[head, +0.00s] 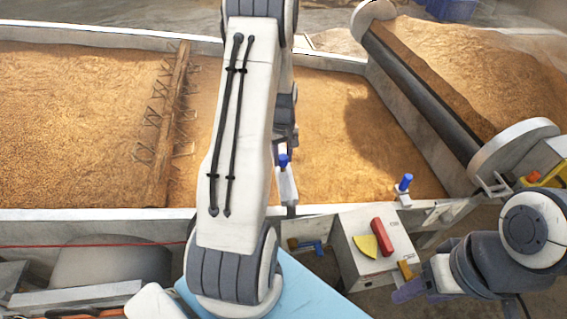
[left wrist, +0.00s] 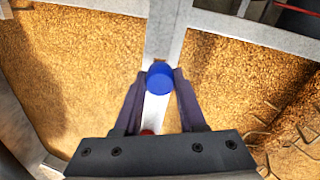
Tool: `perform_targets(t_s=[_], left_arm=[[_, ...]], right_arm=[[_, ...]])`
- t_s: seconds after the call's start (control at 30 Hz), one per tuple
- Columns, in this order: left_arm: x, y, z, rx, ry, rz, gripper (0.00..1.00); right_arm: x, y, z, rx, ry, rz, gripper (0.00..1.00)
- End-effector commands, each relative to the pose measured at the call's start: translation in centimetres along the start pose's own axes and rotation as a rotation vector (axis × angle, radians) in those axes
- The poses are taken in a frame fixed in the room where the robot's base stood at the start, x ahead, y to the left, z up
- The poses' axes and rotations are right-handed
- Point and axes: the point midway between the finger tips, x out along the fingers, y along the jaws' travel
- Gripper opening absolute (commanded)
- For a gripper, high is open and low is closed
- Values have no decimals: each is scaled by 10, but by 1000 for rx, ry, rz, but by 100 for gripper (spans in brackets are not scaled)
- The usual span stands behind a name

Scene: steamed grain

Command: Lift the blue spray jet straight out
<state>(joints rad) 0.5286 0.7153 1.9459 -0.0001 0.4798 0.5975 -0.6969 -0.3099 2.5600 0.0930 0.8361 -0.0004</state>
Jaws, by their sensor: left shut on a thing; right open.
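A blue spray jet (head: 283,161) stands upright above a white holder (head: 287,187) at the near wall of the grain bed, partly hidden by my left arm. My left gripper (head: 284,146) is over it and shut on it. In the left wrist view the blue jet (left wrist: 160,76) sits between the two dark fingers (left wrist: 160,95). I cannot tell whether it is still seated in the holder. A second blue jet (head: 405,182) stands on the wall to the right. My right gripper (head: 412,282) is open and empty at the lower right.
A light box (head: 350,270) with a red block (head: 382,237) and a yellow piece (head: 366,246) stands in front of the wall. A toothed bar (head: 170,130) crosses the grain on the left. A conveyor (head: 420,90) slopes at the right.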

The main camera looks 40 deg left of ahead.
Motion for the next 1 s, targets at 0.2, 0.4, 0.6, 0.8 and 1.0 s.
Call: perform_targets(t_s=[0.2,0.4,0.6,0.8,1.0], left_arm=[[-30,9,24,5,2,2,0],[-56,22,64,6,3,3,0],[-76,32,96,5,1,1,0],[-85,36,109,1,0,0,0],[-86,36,111,-1,-1,-1,0]], right_arm=[[7,0,0,0,0,0,57],[12,1,1,0,0,0,57],[15,1,1,0,0,0,57],[16,1,1,0,0,0,57],[16,1,1,0,0,0,57]])
